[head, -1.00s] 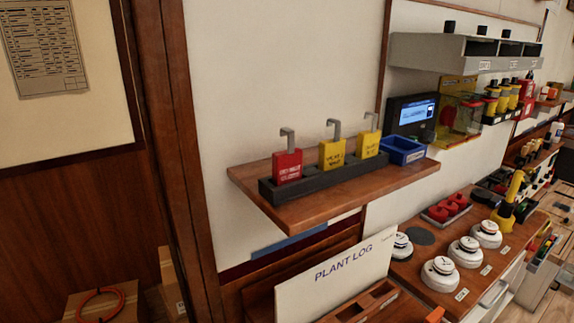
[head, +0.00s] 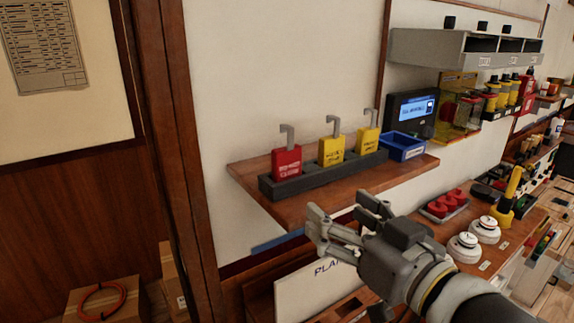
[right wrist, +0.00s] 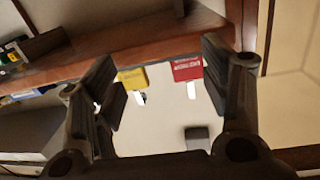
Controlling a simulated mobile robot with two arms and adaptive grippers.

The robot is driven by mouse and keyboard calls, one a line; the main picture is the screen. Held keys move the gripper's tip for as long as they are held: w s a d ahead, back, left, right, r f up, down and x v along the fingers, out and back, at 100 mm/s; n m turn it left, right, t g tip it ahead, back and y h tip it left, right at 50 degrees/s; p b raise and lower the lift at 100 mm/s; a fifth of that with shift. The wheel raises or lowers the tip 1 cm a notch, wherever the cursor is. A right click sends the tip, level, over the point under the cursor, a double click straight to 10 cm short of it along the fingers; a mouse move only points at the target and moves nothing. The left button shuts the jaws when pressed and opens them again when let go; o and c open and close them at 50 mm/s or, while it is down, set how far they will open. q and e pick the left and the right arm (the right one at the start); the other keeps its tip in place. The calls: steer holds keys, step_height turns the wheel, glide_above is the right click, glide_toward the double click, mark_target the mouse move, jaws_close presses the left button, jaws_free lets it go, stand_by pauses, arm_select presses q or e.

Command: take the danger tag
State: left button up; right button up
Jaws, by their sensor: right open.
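A red tag (head: 287,163) with a grey hook stands upright at the left end of a dark rack (head: 310,181) on the wooden shelf. Two yellow tags, a middle one (head: 332,151) and a right one (head: 367,141), stand beside it. Their lettering is too small to read surely. My right gripper (head: 340,218) is open and empty, in front of and below the shelf edge, apart from the tags. In the right wrist view, the red tag (right wrist: 187,68) and a yellow tag (right wrist: 132,78) show beyond the open fingers (right wrist: 160,82). My left gripper is not in view.
The wooden shelf (head: 240,180) has a front edge near my right gripper. A blue bin (head: 402,147) sits right of the rack. A white plant log board (head: 305,295) stands below, partly hidden by my arm. White round devices (head: 464,247) stand at the lower right.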

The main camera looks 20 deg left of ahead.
steer(key=n+g+y, duration=0.1)
steer(key=n, duration=0.1)
glide_toward(290, 160)
steer(key=f, duration=0.1)
steer(key=x, duration=0.1)
steer(key=p+x, duration=0.1)
steer(key=x, duration=0.3)
steer(key=shift+w+r+p, duration=0.25)
steer(key=shift+w+p, duration=0.05)
steer(key=shift+w+a+r+p, duration=0.2)
steer(key=shift+w+a+p, duration=0.05)
steer(key=shift+a+p, duration=0.25)
steer(key=p+x, duration=0.1)
steer(key=x, duration=0.2)
steer(key=shift+a, duration=0.25)
steer(key=shift+w+a+p, duration=0.25)
steer(key=shift+a+p, duration=0.05)
steer(key=shift+a, duration=0.05)
steer(key=shift+d, duration=0.15)
